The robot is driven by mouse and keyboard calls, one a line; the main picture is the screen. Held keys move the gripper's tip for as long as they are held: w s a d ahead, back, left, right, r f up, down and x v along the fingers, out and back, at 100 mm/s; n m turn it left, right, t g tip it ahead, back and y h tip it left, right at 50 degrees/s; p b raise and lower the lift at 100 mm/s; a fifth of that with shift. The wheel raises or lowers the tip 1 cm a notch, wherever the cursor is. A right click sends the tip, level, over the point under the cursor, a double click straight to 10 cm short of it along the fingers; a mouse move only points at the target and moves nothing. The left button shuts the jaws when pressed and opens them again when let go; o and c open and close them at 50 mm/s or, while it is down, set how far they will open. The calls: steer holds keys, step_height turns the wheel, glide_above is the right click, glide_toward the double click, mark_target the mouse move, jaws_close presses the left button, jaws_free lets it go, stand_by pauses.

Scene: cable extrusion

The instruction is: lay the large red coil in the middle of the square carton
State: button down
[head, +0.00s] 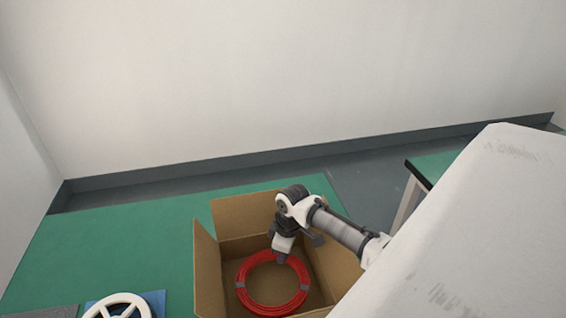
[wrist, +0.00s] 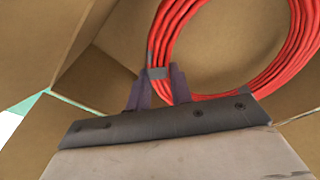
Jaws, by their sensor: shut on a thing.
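The large red coil (head: 243,292) is inside the open square carton (head: 207,262), seen from above in the head view. Grey bands wrap it in places. My gripper (head: 281,258) reaches down into the carton at the far side of the coil. In the wrist view my gripper (wrist: 158,92) is shut on the coil (wrist: 205,98) next to a grey band. The carton's walls (wrist: 95,70) stand around it. I cannot tell whether the coil touches the carton's floor.
The carton stands on a green table (head: 120,245) with its flaps up. A white reel (head: 118,303) on a blue mat (head: 158,300) lies at the front left. A grey mat (head: 50,312) is beside it. The table's back left is clear.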

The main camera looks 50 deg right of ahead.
steer(key=shift+f, duration=0.35)
steer(key=shift+f, duration=0.55)
steer(key=c, duration=1.3)
jaws_free()
steer(key=shift+o, duration=0.2)
steer(key=shift+r, duration=0.6)
step_height(320, 180, up, 12)
steer(key=s+b, duration=0.1)
steer(key=b, duration=0.2)
steer(key=shift+d, duration=0.35)
